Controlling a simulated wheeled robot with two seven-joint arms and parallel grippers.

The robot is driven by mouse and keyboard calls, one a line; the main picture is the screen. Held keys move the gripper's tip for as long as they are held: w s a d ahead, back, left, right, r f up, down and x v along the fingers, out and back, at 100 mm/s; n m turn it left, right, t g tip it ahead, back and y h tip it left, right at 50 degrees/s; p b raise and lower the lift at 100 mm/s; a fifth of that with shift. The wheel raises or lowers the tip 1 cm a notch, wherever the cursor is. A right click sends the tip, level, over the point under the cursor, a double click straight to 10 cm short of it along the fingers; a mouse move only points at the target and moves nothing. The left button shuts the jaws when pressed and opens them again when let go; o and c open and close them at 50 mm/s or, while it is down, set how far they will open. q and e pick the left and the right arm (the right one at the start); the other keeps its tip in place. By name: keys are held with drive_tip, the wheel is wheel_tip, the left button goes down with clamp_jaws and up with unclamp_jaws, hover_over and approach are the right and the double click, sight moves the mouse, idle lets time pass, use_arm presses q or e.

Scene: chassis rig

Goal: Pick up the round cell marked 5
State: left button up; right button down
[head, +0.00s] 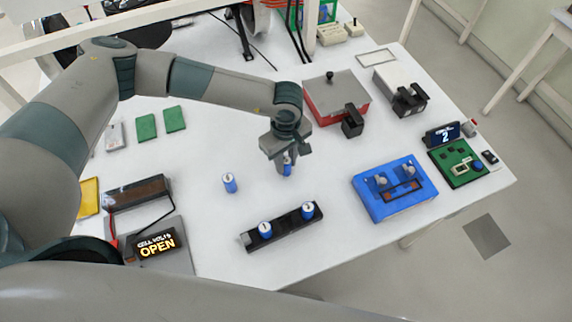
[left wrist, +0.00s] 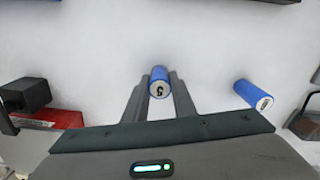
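The round blue cell marked 5 (left wrist: 159,83) stands on the white table in the left wrist view, its number on the pale top. My left gripper (left wrist: 161,76) points down around it, one finger on each side, with narrow gaps showing; it looks open. In the head view the gripper (head: 286,165) hides part of this cell (head: 287,169). A second blue cell (head: 229,183) stands apart to the left; it also shows in the left wrist view (left wrist: 254,95), its mark too small to read surely. My right gripper is not in view.
A black holder (head: 283,228) with two blue cells lies nearer me. A red box (head: 334,100) with a grey lid stands behind the gripper. A blue tray (head: 394,190) and green board (head: 457,162) are at right. An "OPEN" display (head: 157,244) is at left.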

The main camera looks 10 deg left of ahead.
sight(286, 160)
use_arm(q)
clamp_jaws()
drive_tip(key=shift+w+r+b, duration=0.1)
drive_tip(key=shift+r+b, duration=0.6)
wheel_tip(286, 160, up, 2)
drive_tip(key=shift+r+b, duration=0.15)
drive_tip(key=shift+b, duration=0.75)
drive_tip(key=s+d+r+b, duration=0.1)
drive_tip(key=s+r+b, duration=0.4)
drive_tip(key=s, duration=0.6)
drive_tip(key=shift+s+d+r, duration=0.25)
drive_tip(key=shift+s+r, duration=0.1)
drive_tip(key=shift+r, duration=0.85)
